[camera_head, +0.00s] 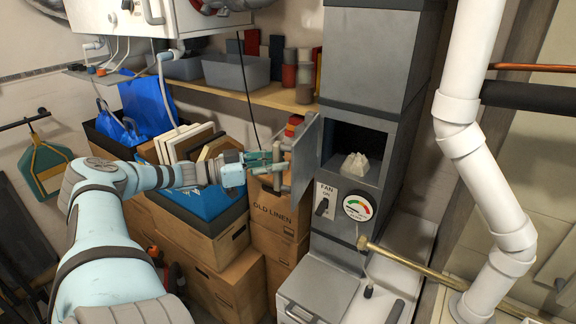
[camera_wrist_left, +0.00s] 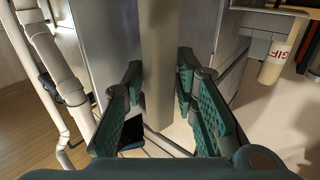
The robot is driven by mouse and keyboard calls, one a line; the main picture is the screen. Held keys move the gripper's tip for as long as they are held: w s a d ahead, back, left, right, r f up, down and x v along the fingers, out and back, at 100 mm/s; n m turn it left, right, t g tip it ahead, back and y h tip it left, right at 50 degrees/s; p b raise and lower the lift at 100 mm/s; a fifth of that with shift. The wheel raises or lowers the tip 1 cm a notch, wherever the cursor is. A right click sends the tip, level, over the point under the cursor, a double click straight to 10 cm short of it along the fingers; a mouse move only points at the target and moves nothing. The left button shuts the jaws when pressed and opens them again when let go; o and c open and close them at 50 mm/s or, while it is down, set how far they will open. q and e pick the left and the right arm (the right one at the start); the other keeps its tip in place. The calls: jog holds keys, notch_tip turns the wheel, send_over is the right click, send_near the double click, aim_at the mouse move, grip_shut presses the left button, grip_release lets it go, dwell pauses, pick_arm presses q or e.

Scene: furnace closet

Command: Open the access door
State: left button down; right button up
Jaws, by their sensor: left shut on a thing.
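The access door (camera_head: 308,150) is a grey metal panel on the left side of the grey furnace (camera_head: 372,60). It stands swung out, and the dark opening (camera_head: 362,140) beside it is uncovered. A pale, jagged lump (camera_head: 354,165) sits in the opening. My left gripper (camera_head: 279,166) reaches in from the left and is shut on the door's upright bar handle (camera_head: 286,178). In the left wrist view, the handle (camera_wrist_left: 158,50) passes between the green fingers of this gripper (camera_wrist_left: 160,82). My right gripper is not in view.
Cardboard boxes (camera_head: 278,218) and a blue-lined crate (camera_head: 205,200) stand below my left arm. A shelf (camera_head: 275,97) with bins is behind. A fan switch (camera_head: 323,200) and gauge (camera_head: 358,207) sit under the opening. A brass pipe (camera_head: 410,263) and white pipe (camera_head: 478,150) stand to the right.

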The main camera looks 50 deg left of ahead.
pick_arm(q)
jog(key=shift+a+r+b, duration=0.1)
jog(key=shift+a+b, duration=0.7)
jog(key=shift+a, duration=0.5)
jog(key=c, duration=1.4)
grip_release()
jog(key=shift+w, duration=0.1)
jog(key=shift+c, duration=0.2)
jog(key=shift+o, duration=0.2)
jog(key=shift+w+f, duration=0.2)
jog(key=shift+s, duration=0.1)
